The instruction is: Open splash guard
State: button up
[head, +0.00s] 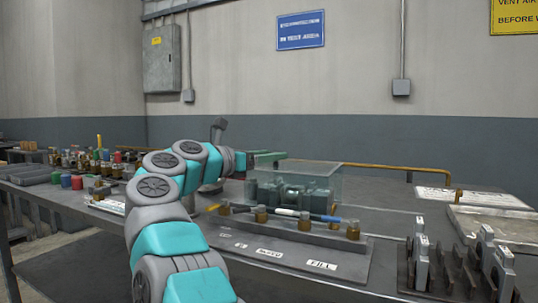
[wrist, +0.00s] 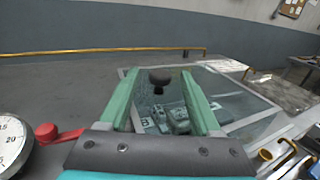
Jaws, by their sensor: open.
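The splash guard (head: 318,184) is a clear box-like cover over grey-green machine parts on the bench. In the head view my gripper (head: 270,156) reaches in from the left at the height of the guard's top left edge. The knob cannot be made out there.
A rail with brown-capped pieces and pens (head: 290,222) lies in front of the guard. A yellow pipe (head: 400,168) runs behind. Upright metal pieces (head: 420,255) stand at right.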

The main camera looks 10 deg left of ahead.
grip_shut()
dwell(0.5)
dwell(0.9)
